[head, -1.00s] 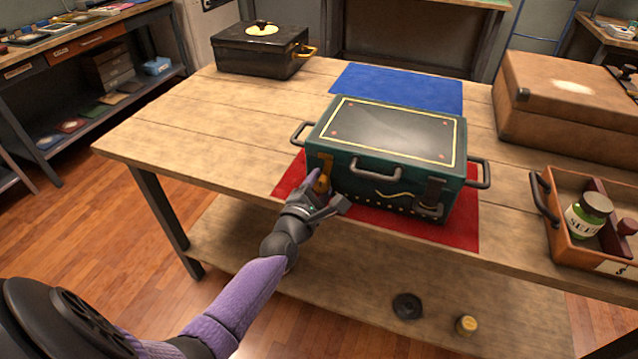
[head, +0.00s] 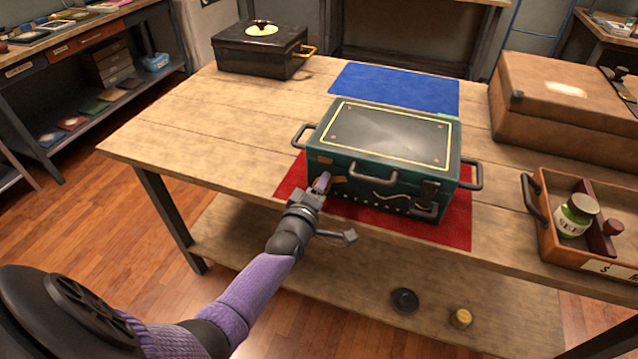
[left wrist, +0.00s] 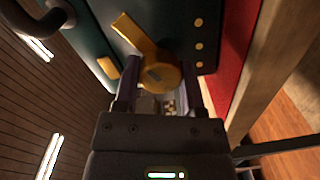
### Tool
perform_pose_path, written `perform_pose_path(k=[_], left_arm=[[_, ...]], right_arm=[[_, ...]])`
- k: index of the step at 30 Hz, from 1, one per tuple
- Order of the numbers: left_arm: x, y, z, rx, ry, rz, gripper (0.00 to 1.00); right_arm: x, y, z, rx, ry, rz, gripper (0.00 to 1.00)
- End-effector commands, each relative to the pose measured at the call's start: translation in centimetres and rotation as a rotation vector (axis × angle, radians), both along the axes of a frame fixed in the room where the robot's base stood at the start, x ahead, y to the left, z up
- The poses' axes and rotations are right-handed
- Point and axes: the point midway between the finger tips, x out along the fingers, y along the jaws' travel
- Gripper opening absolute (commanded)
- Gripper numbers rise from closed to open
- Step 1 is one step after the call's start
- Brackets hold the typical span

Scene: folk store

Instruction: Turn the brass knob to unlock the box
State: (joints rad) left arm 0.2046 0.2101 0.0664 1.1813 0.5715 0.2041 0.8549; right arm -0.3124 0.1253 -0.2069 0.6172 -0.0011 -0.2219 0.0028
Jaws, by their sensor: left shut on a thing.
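The teal box (head: 385,172) with a dark lid panel and yellow border sits closed on a red mat (head: 455,225). The brass knob (left wrist: 160,74) is on its front face at the left end, with a lever-like arm. In the head view the knob's arm (head: 340,183) points right, roughly level; a small brass piece (head: 325,160) is above it. My left gripper (head: 321,184) is shut on the knob, its fingers on either side in the left wrist view (left wrist: 160,92). Fingers hide part of the knob in the head view. My right gripper is not in view.
A black box (head: 262,55) stands at the back left, a brown case (head: 565,110) at the right. A wooden tray (head: 585,240) with a green jar (head: 576,216) is front right. A blue mat (head: 395,85) lies clear behind the teal box. The tabletop's left is free.

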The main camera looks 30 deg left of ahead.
Motion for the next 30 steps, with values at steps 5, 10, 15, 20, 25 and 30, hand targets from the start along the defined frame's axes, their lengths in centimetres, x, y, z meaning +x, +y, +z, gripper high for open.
perform_pose_path(k=[5, 10, 15, 20, 25, 30], left_arm=[[0.0, -0.1, 0.1, 0.141, 0.038, 0.000, 0.00], [0.0, -0.1, 0.1, 0.258, 0.064, 0.000, 0.00], [0.0, -0.1, 0.0, 0.342, 0.085, 0.000, 0.00], [0.0, -0.1, 0.0, 0.393, 0.098, -0.001, 0.00], [0.0, -0.1, -0.1, 0.421, 0.104, -0.001, 0.00], [0.0, -0.1, -0.1, 0.430, 0.106, -0.001, 0.00]], right_arm=[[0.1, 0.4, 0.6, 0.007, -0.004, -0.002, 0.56], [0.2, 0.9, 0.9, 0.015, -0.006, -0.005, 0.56], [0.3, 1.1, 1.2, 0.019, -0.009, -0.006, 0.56], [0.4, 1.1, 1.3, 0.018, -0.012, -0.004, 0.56], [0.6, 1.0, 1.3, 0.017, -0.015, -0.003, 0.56], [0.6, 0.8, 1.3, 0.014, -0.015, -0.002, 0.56]])
